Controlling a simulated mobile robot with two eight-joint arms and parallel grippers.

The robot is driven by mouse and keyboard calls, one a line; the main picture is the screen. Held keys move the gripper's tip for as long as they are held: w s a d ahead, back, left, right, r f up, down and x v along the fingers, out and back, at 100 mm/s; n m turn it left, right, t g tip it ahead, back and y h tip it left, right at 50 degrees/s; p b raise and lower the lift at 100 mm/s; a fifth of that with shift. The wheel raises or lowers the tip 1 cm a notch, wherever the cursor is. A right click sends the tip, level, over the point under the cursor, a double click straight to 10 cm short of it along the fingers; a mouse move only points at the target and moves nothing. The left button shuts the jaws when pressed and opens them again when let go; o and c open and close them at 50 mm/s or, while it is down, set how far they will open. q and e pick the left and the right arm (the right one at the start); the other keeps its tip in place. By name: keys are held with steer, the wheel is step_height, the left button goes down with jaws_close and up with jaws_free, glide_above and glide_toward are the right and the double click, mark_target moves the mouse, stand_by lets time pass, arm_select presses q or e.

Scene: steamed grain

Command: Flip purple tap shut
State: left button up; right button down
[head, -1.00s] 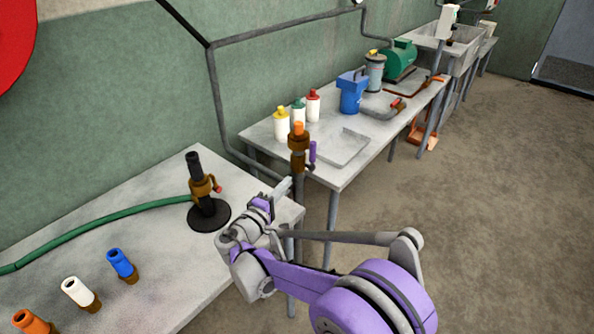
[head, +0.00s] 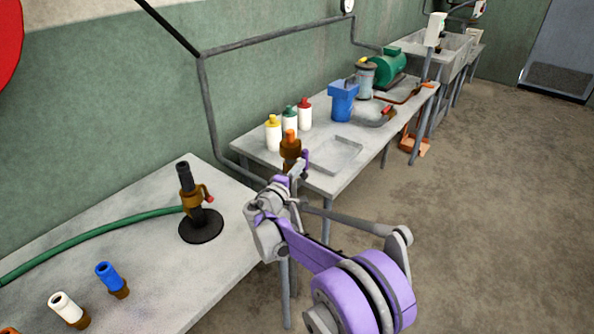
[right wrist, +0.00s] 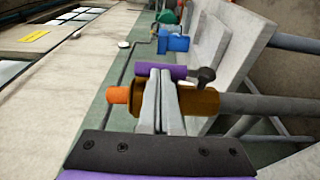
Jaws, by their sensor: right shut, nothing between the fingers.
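The brass tap (head: 290,147) with an orange tip stands on an upright pipe between the two tables. Its purple handle (head: 305,157) is on its right side, partly behind my gripper. In the right wrist view the purple handle (right wrist: 158,71) lies alongside the brass body (right wrist: 198,101), about parallel to it, with a dark pivot at its right end. My right gripper (head: 298,168) is shut and empty. Its fingertips (right wrist: 158,74) overlap the body and reach the handle in the picture; I cannot tell if they touch. My left gripper is not in view.
A black stand (head: 201,225) with a green hose (head: 95,242) is on the near table, with white (head: 67,308) and blue (head: 110,277) nozzles. Bottles, a blue jug (head: 343,101) and a shallow tray (head: 335,155) are on the far table. The floor at right is clear.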

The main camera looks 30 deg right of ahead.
mark_target(307, 157)
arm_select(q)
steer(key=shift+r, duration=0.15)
arm_select(e)
steer(key=shift+r, duration=0.1)
